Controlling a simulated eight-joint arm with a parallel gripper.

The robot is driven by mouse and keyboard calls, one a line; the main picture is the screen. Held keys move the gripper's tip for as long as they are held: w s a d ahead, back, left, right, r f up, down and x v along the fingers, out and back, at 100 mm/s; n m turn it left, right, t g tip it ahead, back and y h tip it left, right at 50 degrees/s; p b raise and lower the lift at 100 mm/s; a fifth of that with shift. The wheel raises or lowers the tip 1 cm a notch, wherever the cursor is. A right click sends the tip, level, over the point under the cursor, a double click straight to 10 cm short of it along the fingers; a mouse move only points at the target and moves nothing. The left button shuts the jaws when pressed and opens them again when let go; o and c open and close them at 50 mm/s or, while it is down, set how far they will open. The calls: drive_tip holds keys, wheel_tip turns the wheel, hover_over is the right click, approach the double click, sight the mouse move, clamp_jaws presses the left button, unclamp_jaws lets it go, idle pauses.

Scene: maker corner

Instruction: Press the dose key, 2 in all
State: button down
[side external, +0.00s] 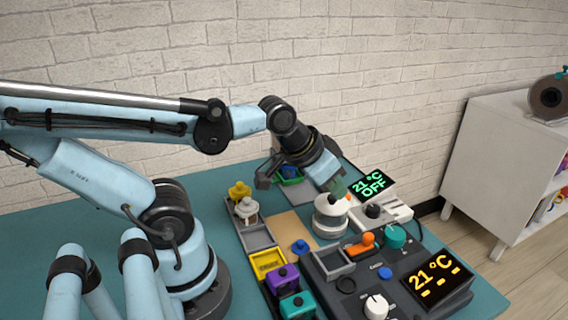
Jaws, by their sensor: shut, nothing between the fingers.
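My gripper (337,188) is shut and empty. It points down at the top of a white round device (330,222) with an orange part (348,197) on its upper right. The fingertips are at or just above the device's top, and I cannot tell whether they touch it. No label marks a dose key, so I cannot tell which control it is. A blue round button (385,272) sits on the dark control panel (365,285) in front. The top of the white device is partly hidden by my gripper.
A green display (371,184) reads 21 °C OFF; a yellow one (435,283) reads 21 °C with dashes. The panel carries an orange lever (362,243), a teal knob (393,236) and a white knob (376,307). Trays with coloured knobbed pieces (283,278) stand left.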

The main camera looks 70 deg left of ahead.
drive_tip(key=w+a+n+t+y, duration=0.1)
drive_tip(key=w+a+n, duration=0.4)
drive_tip(key=a, duration=0.4)
drive_tip(key=w+a+n+y, duration=0.1)
drive_tip(key=w+a+n, duration=0.4)
drive_tip(key=a, duration=0.5)
drive_tip(key=shift+w+a+f+n+t, duration=0.15)
drive_tip(key=shift+w+a+n+t, duration=0.1)
drive_tip(key=shift+n+t, duration=0.2)
drive_tip(key=shift+f, duration=4.45)
drive_tip(key=shift+f, duration=0.4)
